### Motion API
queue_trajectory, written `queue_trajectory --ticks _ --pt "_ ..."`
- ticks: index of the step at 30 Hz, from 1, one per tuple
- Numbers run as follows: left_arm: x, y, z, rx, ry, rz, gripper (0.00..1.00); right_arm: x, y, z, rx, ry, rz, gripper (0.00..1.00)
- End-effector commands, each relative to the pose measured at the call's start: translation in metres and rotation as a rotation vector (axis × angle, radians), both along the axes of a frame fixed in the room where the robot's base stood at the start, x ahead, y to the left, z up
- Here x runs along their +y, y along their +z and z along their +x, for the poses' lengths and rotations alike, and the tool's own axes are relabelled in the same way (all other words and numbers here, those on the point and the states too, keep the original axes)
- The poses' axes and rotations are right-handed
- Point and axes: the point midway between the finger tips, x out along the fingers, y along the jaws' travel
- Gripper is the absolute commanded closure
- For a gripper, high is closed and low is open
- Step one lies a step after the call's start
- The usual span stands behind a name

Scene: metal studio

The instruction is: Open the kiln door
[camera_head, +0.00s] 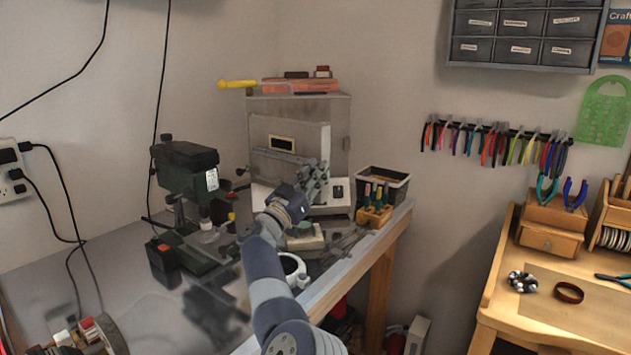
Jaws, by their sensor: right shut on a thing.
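The kiln (340,115) is a grey box on the workbench against the back corner. Its door (265,130) faces me and has a small framed window (281,143). The door's right edge seems to stand a little out from the body; the inside cannot be seen. A grey handle bar (268,154) runs across the door below the window. My right gripper (318,172) is in front of the door's right side, shut at the handle's right end. The fingers partly hide the handle there. My left gripper is not in view.
A dark green drill press (187,172) stands left of the kiln. A wooden block with screwdrivers (374,216) and a dark bin (384,183) are to the right. A yellow-handled tool (238,84) lies on top of the kiln.

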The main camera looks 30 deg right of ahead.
Motion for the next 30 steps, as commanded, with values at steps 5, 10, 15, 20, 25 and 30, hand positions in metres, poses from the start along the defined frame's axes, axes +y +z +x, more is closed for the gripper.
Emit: queue_trajectory --ticks 5,10,15,20,25,30 --pt "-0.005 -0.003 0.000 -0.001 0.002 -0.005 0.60 -0.002 -0.001 0.000 0.000 -0.013 0.002 1.00" --pt "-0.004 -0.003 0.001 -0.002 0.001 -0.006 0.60 -0.002 -0.001 -0.001 0.000 -0.014 0.002 1.00" --pt "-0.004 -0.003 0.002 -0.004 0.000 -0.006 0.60 -0.002 -0.001 -0.001 0.000 -0.014 0.002 1.00" --pt "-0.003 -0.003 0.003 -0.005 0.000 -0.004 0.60 -0.001 -0.001 0.000 0.000 -0.013 0.002 0.68" --pt "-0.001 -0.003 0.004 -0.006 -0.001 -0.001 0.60 -0.001 0.000 0.000 -0.001 -0.010 0.001 0.68" --pt "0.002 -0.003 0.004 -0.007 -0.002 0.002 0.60 -0.001 0.010 0.000 -0.003 -0.011 0.002 0.68"
